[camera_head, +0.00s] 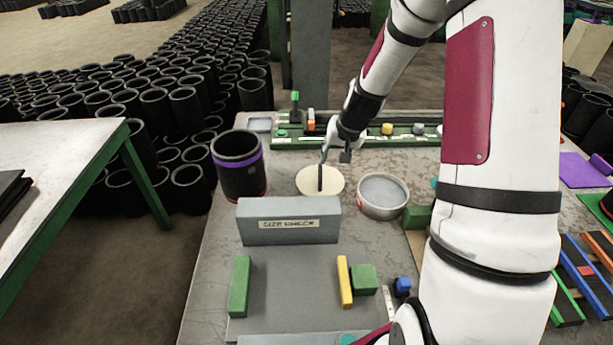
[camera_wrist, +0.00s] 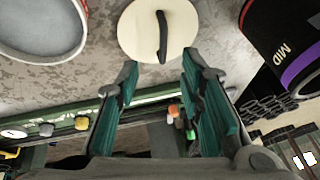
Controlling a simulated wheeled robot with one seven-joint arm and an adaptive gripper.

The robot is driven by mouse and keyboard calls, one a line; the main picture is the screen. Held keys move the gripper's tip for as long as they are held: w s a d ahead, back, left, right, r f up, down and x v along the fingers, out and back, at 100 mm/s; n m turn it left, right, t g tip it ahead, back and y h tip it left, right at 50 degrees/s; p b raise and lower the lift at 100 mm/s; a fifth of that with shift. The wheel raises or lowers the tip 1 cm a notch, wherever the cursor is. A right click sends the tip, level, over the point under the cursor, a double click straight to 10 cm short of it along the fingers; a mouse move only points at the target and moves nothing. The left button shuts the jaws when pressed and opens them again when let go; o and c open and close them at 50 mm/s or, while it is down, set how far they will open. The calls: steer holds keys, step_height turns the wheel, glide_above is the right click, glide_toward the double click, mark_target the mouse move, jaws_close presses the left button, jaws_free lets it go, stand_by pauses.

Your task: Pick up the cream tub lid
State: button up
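The cream tub lid (camera_head: 308,181) lies flat on the grey worktable, a round disc with a dark upright handle. It also shows in the wrist view (camera_wrist: 140,32), just beyond my fingertips. My gripper (camera_head: 334,154) is above the far side of the lid in the head view. In the wrist view my gripper (camera_wrist: 158,75) has its two teal-padded fingers spread wide apart with nothing between them. The lid's handle (camera_wrist: 162,36) stands ahead of the gap, not between the fingers.
A black sleeve with a purple band (camera_head: 238,165) stands left of the lid. A round grey tub (camera_head: 382,194) sits close on its right. A green rack (camera_head: 375,142) with small coloured pieces runs behind.

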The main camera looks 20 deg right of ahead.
glide_above(321, 175)
steer(key=s, duration=0.3)
step_height(321, 175, down, 8)
steer(key=shift+d+r, duration=0.1)
steer(key=shift+x, duration=2.65)
steer(key=shift+w, duration=0.15)
jaws_close()
